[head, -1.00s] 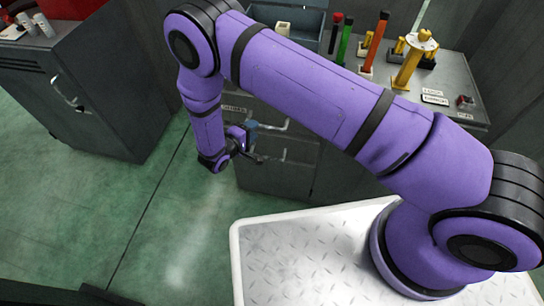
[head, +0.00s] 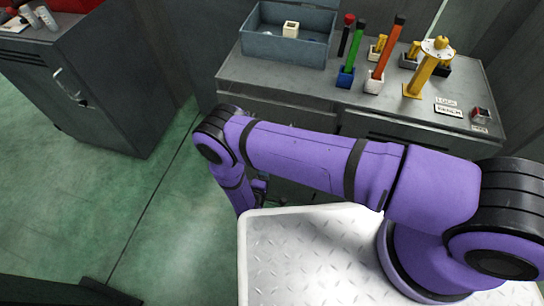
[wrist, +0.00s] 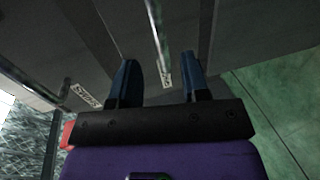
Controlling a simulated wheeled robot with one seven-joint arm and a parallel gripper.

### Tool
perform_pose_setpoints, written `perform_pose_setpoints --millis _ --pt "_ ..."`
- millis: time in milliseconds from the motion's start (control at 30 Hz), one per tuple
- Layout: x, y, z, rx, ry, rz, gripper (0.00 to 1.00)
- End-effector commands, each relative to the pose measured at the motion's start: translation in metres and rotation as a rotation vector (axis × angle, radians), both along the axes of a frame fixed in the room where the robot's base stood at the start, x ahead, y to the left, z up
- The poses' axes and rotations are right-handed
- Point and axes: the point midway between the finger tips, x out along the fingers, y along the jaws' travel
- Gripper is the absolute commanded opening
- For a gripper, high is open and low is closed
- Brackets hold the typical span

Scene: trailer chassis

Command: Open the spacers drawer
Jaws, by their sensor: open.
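The grey cabinet (head: 290,90) with drawers stands in front of me; my purple arm covers most of its front in the head view. In the wrist view, my gripper (wrist: 162,72) is open, with its two dark blue fingers apart. A metal bar handle (wrist: 157,35) on a grey front lies in line with the gap between the fingers; I cannot tell whether it is between them in depth. A small label (wrist: 166,79) shows beside this handle. A second bar handle (wrist: 35,87) and a second label (wrist: 84,94) show at the left. I cannot read either label surely.
On the cabinet top are a blue-grey bin (head: 283,54), coloured upright tools (head: 382,55) and a yellow post (head: 428,68). Another grey cabinet (head: 90,85) stands at the left. Green floor (head: 165,220) is clear between. My white platform is at the front.

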Motion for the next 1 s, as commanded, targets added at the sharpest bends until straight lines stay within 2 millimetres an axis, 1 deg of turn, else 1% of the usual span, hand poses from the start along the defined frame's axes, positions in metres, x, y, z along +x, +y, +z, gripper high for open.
perform_pose_setpoints --millis 300,500,700,1000 --pt "0.051 -0.019 -0.011 0.001 -0.001 -0.004 0.42" --pt "0.077 -0.028 -0.016 -0.001 -0.001 -0.003 0.42" --pt "0.089 -0.032 -0.019 0.0 0.0 -0.002 0.42" --pt "0.09 -0.033 -0.019 -0.002 0.0 -0.002 0.42"
